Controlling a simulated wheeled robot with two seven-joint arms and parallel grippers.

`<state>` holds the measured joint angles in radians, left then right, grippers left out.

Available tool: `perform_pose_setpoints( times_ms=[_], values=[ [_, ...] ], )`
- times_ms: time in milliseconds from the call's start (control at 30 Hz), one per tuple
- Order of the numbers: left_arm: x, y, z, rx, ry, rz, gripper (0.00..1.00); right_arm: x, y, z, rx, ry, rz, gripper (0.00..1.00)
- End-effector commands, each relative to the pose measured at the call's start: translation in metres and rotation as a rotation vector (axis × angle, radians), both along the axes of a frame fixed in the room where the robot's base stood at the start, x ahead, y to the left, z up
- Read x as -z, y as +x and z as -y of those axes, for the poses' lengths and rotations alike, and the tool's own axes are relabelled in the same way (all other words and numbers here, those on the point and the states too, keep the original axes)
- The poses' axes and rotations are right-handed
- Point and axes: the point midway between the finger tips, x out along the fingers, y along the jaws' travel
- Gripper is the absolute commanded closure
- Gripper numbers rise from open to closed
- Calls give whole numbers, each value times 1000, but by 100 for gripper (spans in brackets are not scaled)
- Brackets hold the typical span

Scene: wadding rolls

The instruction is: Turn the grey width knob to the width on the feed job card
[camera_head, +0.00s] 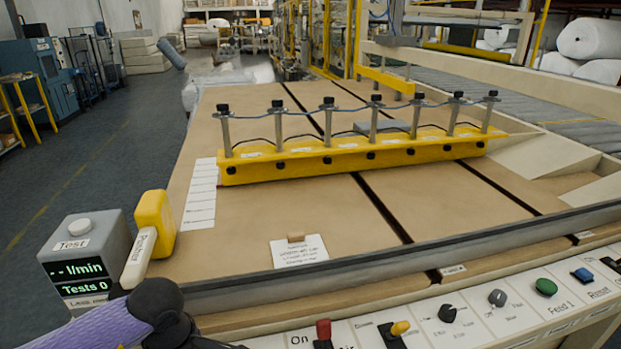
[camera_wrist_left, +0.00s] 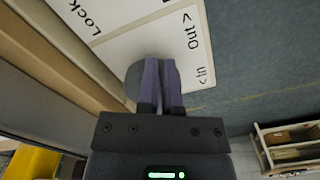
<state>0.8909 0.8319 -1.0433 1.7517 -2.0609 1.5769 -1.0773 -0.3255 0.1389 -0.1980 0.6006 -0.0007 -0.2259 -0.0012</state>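In the left wrist view my left gripper (camera_wrist_left: 160,62) has its two purple-grey fingers side by side, with almost no gap. A dark grey rounded shape (camera_wrist_left: 132,82), perhaps a knob, shows beside the fingertips; I cannot tell whether they hold part of it. It is on a white plate (camera_wrist_left: 125,50) lettered Lock, Out and In. In the head view my left arm is at bottom left, its fingertips hidden. A small card (camera_head: 298,252) with print too small to read lies on the brown table (camera_head: 330,210). A grey knob (camera_head: 498,298) is on the front panel. My right gripper is out of view.
A yellow bar with several posts (camera_head: 350,155) spans the table. A grey Test box (camera_head: 85,255) and a yellow-headed tool (camera_head: 152,225) stand at left. The panel also holds a red switch (camera_head: 323,330), a black knob (camera_head: 447,313) and a green button (camera_head: 545,287).

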Motion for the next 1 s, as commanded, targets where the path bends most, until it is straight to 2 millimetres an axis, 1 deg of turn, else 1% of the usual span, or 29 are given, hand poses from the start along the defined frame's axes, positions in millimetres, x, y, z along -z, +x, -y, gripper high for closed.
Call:
perform_pose_setpoints(
  times_ms=[100,467,733,867,1000],
  values=[
    [1,-2,-4,-5,9,-2,100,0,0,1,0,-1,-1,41],
    [1,-3,-5,-7,9,0,100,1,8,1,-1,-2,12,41],
    [-2,-6,4,-4,6,2,100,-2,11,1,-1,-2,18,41],
    [-17,-7,4,-4,5,2,100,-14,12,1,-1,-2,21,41],
    [-43,-7,5,-3,4,3,100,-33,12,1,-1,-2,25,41]
  ],
)
